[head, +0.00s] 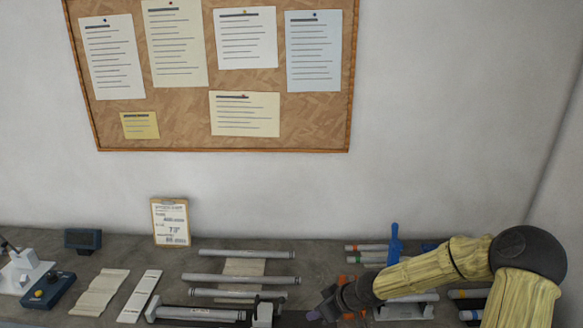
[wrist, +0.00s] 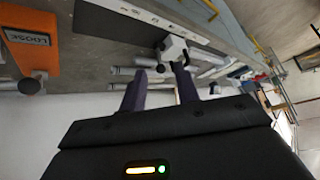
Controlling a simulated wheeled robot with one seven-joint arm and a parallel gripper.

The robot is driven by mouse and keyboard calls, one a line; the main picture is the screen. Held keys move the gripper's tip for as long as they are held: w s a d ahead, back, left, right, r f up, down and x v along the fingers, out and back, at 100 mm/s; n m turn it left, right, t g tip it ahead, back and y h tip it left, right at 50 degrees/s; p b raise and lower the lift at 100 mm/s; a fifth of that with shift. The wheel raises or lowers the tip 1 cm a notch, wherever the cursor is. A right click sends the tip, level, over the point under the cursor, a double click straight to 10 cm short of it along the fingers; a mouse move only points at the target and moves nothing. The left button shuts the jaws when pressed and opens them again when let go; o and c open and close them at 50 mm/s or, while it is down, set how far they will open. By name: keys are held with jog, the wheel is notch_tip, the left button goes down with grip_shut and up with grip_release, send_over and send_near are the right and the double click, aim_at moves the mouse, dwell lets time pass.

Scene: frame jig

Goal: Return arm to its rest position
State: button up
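My gripper (head: 326,306) is at the lower middle of the head view, at the end of my arm, which comes in from the right in a yellowish sleeve. It hangs near the front part of the bench (head: 325,262), just right of a grey clamp block (head: 263,312). In the wrist view my gripper (wrist: 157,84) shows two dark fingers standing apart, with nothing seen held between them. A white block with a dark knob (wrist: 174,50) appears beyond the fingertips. Whether the fingers touch anything is unclear.
Several grey tubes (head: 240,280) lie left of my gripper. Tubes with red ends and a blue clamp (head: 395,245) lie behind my arm. A clipboard (head: 170,222) leans on the wall. The space above the bench's left half is clear.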

jog(key=s+d+r+m+h+b, duration=0.1)
jog(key=s+d+r+m+h, duration=0.1)
jog(key=s, duration=0.4)
jog(key=s+d+r+m+g+h+b, duration=0.1)
jog(key=s+d+r+m+h, duration=0.1)
jog(key=s, duration=0.5)
jog(key=s+d+r+m+h+b, duration=0.1)
jog(key=s+d+r+m+h, duration=0.1)
jog(key=s, duration=0.5)
jog(key=d+r+m, duration=0.1)
jog(key=m, duration=0.1)
jog(key=shift+r+m+g, duration=0.3)
jog(key=shift+r+g, duration=0.05)
jog(key=shift+g, duration=0.05)
